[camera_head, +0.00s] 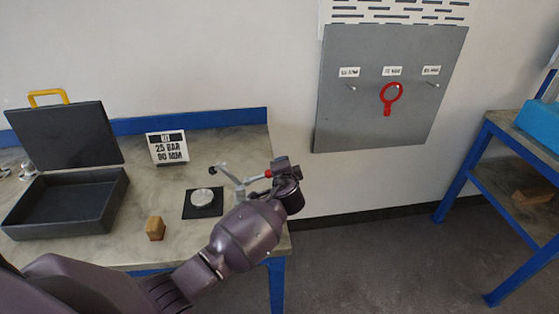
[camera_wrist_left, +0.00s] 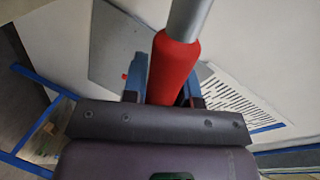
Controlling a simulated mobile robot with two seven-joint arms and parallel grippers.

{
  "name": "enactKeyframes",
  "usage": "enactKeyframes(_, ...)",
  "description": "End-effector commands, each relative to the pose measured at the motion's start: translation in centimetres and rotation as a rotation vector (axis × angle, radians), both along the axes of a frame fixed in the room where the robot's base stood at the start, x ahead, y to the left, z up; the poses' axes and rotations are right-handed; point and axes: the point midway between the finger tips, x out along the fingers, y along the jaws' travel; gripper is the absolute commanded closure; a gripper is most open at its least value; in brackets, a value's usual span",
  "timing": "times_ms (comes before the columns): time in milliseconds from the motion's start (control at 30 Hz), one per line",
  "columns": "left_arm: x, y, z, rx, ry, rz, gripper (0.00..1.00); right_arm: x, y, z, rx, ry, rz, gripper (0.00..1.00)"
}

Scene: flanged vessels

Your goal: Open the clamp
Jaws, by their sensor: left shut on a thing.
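The clamp (camera_head: 239,187) is a grey metal toggle clamp at the right end of the workbench, with a black-tipped arm (camera_head: 214,170) raised above and left of its body. Its lever ends in a red grip (camera_head: 268,174), pointing right. My left gripper (camera_head: 275,171) is shut on this red grip. In the left wrist view, the red grip (camera_wrist_left: 173,68) lies between the fingers of my left gripper (camera_wrist_left: 163,92), with the grey lever rod (camera_wrist_left: 188,18) beyond it. My forearm hides part of the bench around the clamp's foot. My right gripper is not in view.
A round silver piece (camera_head: 202,197) sits on a black plate (camera_head: 189,212) left of the clamp. A wooden block (camera_head: 155,228), a sign (camera_head: 167,148) and an open black case (camera_head: 70,205) are further left. A grey board (camera_head: 390,115) with a red ring hangs behind.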

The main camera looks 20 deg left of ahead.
Motion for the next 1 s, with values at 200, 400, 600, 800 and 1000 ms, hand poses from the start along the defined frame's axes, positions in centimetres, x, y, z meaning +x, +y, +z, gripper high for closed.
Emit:
enactKeyframes(200,0.1,-0.3,-1.1,0.084,0.050,-0.002,1.00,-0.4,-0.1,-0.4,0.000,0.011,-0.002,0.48)
enactKeyframes(400,0.2,-0.3,-1.5,0.119,0.072,-0.002,1.00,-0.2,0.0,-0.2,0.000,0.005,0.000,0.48)
enactKeyframes(600,0.2,-0.3,-1.7,0.130,0.079,-0.002,1.00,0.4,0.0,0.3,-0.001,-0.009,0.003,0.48)
enactKeyframes(800,0.1,-0.3,-1.7,0.132,0.081,-0.002,1.00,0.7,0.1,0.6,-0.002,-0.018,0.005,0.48)
enactKeyframes(1000,0.1,-0.3,-1.8,0.130,0.080,-0.002,0.52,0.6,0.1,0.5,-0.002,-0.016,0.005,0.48)
